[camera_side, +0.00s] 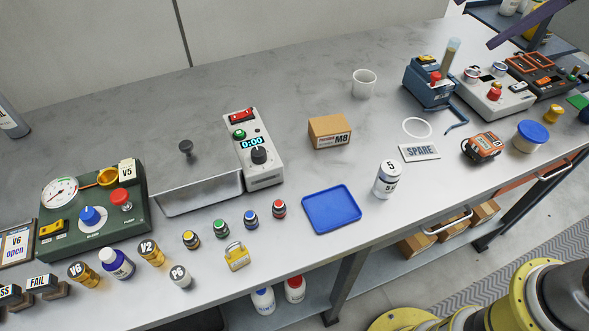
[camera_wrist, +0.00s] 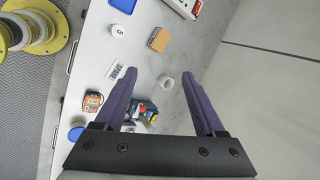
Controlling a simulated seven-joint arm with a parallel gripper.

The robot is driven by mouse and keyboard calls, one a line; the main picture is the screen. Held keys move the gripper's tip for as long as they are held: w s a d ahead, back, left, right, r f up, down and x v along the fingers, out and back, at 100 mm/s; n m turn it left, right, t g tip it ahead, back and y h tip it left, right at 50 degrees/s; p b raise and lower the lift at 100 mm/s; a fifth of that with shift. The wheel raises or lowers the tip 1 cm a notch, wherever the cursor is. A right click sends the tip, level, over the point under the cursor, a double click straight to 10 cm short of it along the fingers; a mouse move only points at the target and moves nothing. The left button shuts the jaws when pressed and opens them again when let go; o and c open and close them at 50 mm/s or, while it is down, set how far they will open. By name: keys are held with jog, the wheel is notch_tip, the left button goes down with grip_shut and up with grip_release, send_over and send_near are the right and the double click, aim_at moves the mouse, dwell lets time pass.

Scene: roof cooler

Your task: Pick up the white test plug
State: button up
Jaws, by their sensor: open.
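A small white cylinder marked P6 (camera_side: 180,277), which looks like the white test plug, stands upright near the bench's front edge at the lower left in the side view. It stands right of the gold V2 cylinder (camera_side: 151,254). It does not show in the wrist view. My gripper (camera_wrist: 158,73) is open and empty in the wrist view, its purple fingers wide apart. It is above the far right part of the bench, far from the P6 cylinder. A purple finger-like part also shows at the side view's top right.
A gold V6 cylinder (camera_side: 83,274), a purple-white bottle (camera_side: 117,264) and a padlock (camera_side: 237,257) stand near the P6 cylinder. A green gauge panel (camera_side: 138,222) and a metal basin (camera_side: 200,195) are behind. A white cup (camera_wrist: 166,84) shows between my fingers.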

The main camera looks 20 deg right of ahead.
jog(key=w+a+m+g+y, duration=0.1)
jog(key=w+a, duration=0.2)
jog(key=a, duration=0.3)
jog(key=w+a+m+g, duration=0.1)
jog(key=w+a, duration=0.3)
jog(key=a, duration=0.1)
jog(key=n+g, duration=0.2)
jog(key=g, duration=0.3)
send_over(179, 272)
jog(key=d, duration=0.1)
jog(key=f, duration=2.9)
jog(key=shift+w+d+f, duration=0.1)
jog(key=shift+w+f, duration=0.05)
jog(key=shift+w, duration=0.15)
jog(key=shift+d+x, duration=0.2)
jog(key=shift+x, duration=1.15)
jog(key=shift+d+x, duration=0.15)
jog(key=shift+x, duration=1.2)
jog(key=shift+f, duration=0.1)
grip_shut()
